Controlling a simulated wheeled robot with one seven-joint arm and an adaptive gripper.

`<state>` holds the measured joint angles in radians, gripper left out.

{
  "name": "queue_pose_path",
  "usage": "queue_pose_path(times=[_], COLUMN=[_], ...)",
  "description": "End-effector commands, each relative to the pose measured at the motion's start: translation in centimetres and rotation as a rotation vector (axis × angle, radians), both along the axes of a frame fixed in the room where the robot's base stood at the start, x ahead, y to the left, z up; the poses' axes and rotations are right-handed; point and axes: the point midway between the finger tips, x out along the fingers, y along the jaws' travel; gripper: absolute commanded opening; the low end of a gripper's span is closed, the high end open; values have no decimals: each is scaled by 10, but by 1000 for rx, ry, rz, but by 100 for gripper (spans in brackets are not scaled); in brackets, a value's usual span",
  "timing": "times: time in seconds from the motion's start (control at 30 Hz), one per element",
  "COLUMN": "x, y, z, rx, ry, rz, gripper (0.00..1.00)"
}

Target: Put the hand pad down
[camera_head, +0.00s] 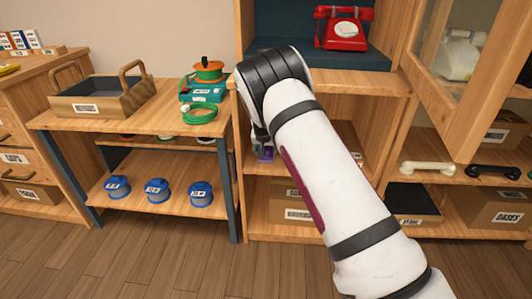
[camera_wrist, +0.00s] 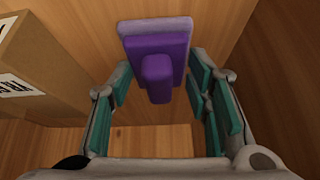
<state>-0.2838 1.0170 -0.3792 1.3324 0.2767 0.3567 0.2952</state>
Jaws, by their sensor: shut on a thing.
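The hand pad is a purple block with a knob-like handle, seen in the wrist view (camera_wrist: 155,46) between my fingers. It also shows as a small purple patch in the head view (camera_head: 265,155), just under my gripper (camera_head: 262,140). My gripper (camera_wrist: 160,82) has teal finger pads on both sides of the purple piece and is shut on it. The hand pad is inside the left part of the wooden shelf unit, near its side wall. Whether its far side touches a surface I cannot tell. My arm hides part of the shelf.
A cardboard box (camera_wrist: 45,60) stands close on the left in the wrist view. The shelf's wooden wall (camera_wrist: 265,70) is close on the right. A red dial phone (camera_head: 342,28) stands above. A side table (camera_head: 130,119) with a tray and green parts is at left.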

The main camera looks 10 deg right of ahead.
Motion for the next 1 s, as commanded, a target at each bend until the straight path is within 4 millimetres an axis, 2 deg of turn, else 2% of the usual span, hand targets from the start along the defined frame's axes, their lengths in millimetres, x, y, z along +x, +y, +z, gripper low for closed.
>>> queue_pose_path(times=[0.37, 0.4, 0.47, 0.8, 1.0], x=[0, 0, 0, 0, -8], y=[0, 0, 0, 0, 4], z=[-2, -2, -2, 0, 21], rx=[1, 1, 1, 1, 1], ry=[-2, -2, -2, -2, -3], rz=[0, 0, 0, 0, 1], gripper=[22, 51, 64, 64, 64])
